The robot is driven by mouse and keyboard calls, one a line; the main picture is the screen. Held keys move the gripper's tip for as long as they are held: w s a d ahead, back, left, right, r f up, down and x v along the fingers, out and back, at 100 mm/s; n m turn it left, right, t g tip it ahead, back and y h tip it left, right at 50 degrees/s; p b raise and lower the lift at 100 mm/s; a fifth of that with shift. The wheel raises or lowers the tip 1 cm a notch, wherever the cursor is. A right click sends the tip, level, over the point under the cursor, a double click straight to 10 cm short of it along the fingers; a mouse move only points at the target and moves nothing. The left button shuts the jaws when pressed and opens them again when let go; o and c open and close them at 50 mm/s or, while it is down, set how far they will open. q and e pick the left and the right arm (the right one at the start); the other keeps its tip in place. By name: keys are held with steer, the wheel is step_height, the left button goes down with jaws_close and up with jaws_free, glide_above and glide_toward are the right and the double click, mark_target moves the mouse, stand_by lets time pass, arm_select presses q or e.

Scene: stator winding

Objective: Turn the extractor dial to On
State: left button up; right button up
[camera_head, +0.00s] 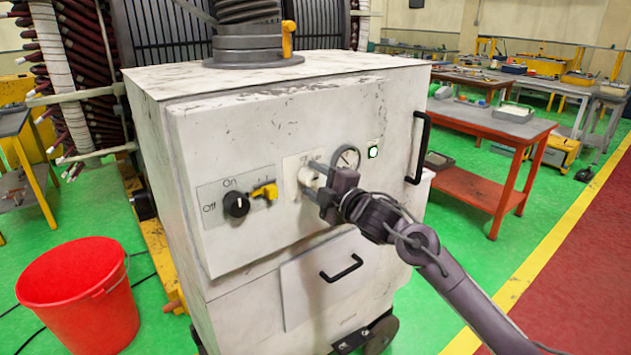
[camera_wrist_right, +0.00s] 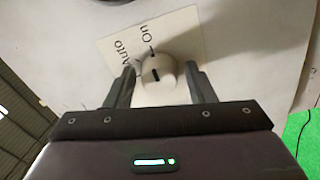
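A white dial (camera_wrist_right: 157,72) sits on a plate lettered "On" and "Auto" in the right wrist view. Its short black mark stands nearly upright in that view, roughly towards the "On" tick. In the head view the dial (camera_head: 308,177) is partly hidden by my gripper. My right gripper (camera_wrist_right: 160,68) is open, with one finger on each side of the dial and gaps visible; whether either finger touches it is unclear. The right gripper (camera_head: 318,188) is at the cabinet front in the head view. A black dial (camera_head: 237,204) lettered "Off" and "On" is to the left. My left gripper is not visible.
The scuffed white cabinet (camera_head: 250,245) has a yellow lever (camera_head: 265,191), a gauge (camera_head: 347,158), a lit green indicator (camera_head: 373,152), a drawer handle (camera_head: 341,268) and a side handle (camera_head: 418,147). A red bucket (camera_head: 80,300) stands left. A red workbench (camera_head: 480,122) is at right.

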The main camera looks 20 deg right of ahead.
steer(key=shift+o, duration=0.6)
steer(key=shift+s+d+f, duration=0.1)
steer(key=shift+s+d, duration=0.05)
steer(key=shift+s, duration=0.15)
steer(key=b+v, duration=0.2)
steer(key=v, duration=0.5)
steer(key=shift+b, duration=0.35)
